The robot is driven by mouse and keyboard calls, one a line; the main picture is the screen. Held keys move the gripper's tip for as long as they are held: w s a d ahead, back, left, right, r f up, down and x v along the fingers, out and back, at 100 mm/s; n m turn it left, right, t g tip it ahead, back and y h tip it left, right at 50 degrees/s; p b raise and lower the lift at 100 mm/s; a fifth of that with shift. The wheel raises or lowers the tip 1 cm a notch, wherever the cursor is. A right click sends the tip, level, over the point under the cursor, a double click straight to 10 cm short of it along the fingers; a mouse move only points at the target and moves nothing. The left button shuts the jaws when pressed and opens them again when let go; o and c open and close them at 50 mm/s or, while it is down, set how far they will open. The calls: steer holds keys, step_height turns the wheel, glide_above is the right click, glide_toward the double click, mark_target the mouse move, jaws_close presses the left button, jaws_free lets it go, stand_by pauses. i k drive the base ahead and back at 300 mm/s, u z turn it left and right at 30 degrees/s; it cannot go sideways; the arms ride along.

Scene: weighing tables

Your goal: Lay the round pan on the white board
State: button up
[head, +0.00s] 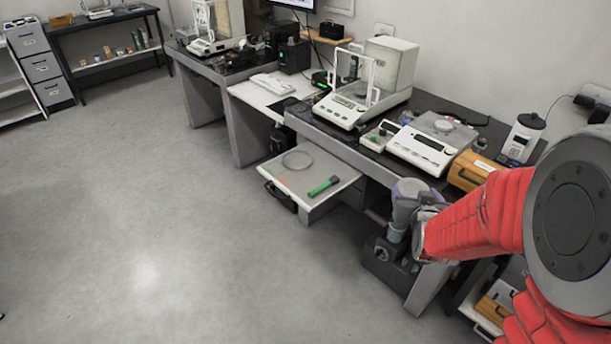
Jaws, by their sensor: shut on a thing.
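The white board (333,166) is pulled out at the front of the bench, below the dark top. A thin grey round shape (297,160) shows flat at its back left; I cannot tell whether it is the round pan or a ring marked on the board. A green-handled tool (323,186) lies on the board's right part.
A wooden box (474,171) is near my arm. The bench supports are close to my gripper. The grey floor (170,220) at left is clear.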

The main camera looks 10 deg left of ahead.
mark_target(323, 171)
steer(key=u, duration=1.1)
steer(key=i, duration=1.65)
